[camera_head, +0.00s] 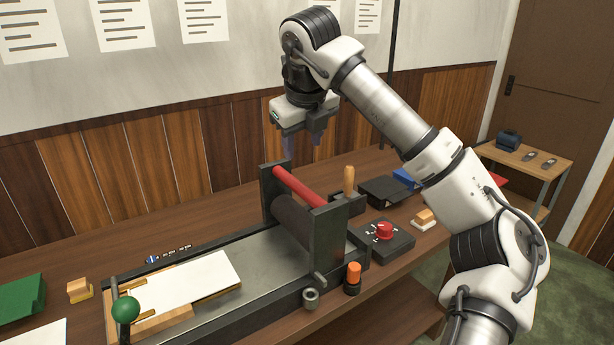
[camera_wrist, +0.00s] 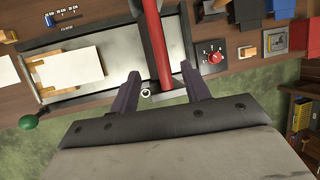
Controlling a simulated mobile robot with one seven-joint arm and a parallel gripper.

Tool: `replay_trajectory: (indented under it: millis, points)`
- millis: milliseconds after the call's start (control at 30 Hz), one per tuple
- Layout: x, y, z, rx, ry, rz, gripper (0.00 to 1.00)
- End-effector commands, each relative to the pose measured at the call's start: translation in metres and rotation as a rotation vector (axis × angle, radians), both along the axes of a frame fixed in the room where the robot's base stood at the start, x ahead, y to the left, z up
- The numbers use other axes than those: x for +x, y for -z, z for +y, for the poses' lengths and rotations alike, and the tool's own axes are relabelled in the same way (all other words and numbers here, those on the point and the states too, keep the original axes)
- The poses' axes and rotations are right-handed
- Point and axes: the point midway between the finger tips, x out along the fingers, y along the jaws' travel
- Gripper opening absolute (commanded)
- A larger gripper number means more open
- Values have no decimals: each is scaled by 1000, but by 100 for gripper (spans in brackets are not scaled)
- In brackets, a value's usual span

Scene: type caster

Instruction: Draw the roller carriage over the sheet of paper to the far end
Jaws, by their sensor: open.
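The roller carriage (camera_head: 328,240) has two dark side plates, a dark roller and a red bar (camera_head: 297,187) across its top. It stands upright toward the right part of the grey press bed (camera_head: 262,262). The white sheet of paper (camera_head: 185,283) lies flat on the left part of the bed, apart from the carriage; it also shows in the wrist view (camera_wrist: 68,73). My gripper (camera_head: 302,155) is open and empty, pointing down above the carriage. In the wrist view the red bar (camera_wrist: 157,45) runs between the two fingers (camera_wrist: 160,75), seemingly below them.
A green ball-topped lever (camera_head: 125,309) stands at the bed's left end. A control box with a red knob (camera_head: 385,232), an orange-capped bottle (camera_head: 353,277) and a wooden-handled tool (camera_head: 349,180) are near the carriage. The bed between paper and carriage is clear.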

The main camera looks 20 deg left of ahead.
Motion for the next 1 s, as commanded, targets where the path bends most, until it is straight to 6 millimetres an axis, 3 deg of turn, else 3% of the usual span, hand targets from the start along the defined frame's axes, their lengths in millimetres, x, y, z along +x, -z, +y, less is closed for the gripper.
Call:
replay_trajectory:
  millis: [600,800,1000]
  points:
    - [41,102,24,4,-8,6,47]
    - [48,119,27,5,-6,4,47]
    - [49,122,28,4,-7,3,47]
